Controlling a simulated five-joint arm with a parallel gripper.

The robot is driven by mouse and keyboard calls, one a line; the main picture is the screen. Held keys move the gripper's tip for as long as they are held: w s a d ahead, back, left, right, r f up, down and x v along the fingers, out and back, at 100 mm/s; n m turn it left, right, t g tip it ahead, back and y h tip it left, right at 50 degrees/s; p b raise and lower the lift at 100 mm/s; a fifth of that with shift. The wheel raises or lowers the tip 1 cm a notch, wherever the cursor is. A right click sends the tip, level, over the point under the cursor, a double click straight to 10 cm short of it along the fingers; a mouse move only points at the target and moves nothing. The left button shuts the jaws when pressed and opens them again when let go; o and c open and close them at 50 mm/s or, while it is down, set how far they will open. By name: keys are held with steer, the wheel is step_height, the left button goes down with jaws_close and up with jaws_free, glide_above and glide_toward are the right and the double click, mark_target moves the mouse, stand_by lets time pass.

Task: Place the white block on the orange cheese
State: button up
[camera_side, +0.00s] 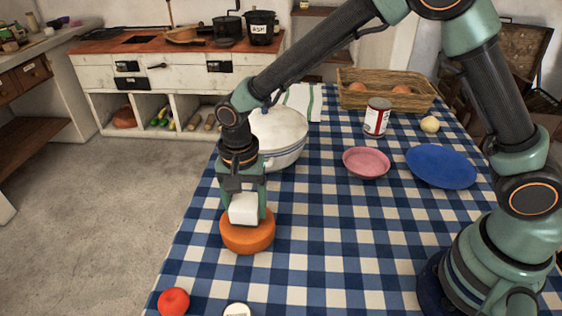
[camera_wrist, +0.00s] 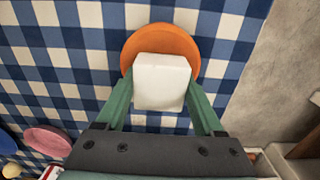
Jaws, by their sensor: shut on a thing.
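The white block (camera_side: 244,209) is between the fingers of my gripper (camera_side: 246,205), which is shut on it. The orange cheese (camera_side: 247,237) is a round wheel lying on the checked tablecloth, directly below the block. In the side view the block's lower edge meets the cheese's top, but I cannot tell for sure whether it rests on it. In the wrist view the white block (camera_wrist: 162,82) sits between the green fingers of my gripper (camera_wrist: 160,100) and covers much of the orange cheese (camera_wrist: 160,40). The far rim of the cheese shows beyond it.
A white lidded pot (camera_side: 280,135) stands just behind my gripper. A red tomato-like ball (camera_side: 173,302) and a partly cut-off white-topped item (camera_side: 237,310) lie in front. A pink bowl (camera_side: 366,162), blue plate (camera_side: 441,167), can (camera_side: 376,117) and basket (camera_side: 385,90) are farther right. The table's left edge is near.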

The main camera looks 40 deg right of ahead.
mark_target(245, 201)
steer(key=shift+f, duration=0.25)
steer(key=o, duration=1.4)
steer(key=shift+r, duration=0.1)
step_height(245, 201, up, 11)
steer(key=s+d+r+n+t, duration=0.2)
steer(key=s+d+r+n, duration=0.15)
steer(key=d+r, duration=0.6)
steer(key=shift+s+d+f+n+t, duration=0.25)
steer(key=shift+s+d+n+t, duration=0.6)
steer(key=shift+d, duration=1.1)
steer(key=shift+s+d+f+n+t, duration=0.2)
steer(key=shift+s+d+n+t, duration=0.15)
steer(key=shift+s+d+n, duration=1)
steer(key=shift+s+d+f+n+t, duration=0.25)
steer(key=shift+s+d+n+t, duration=0.35)
steer(key=shift+s+d, duration=1.3)
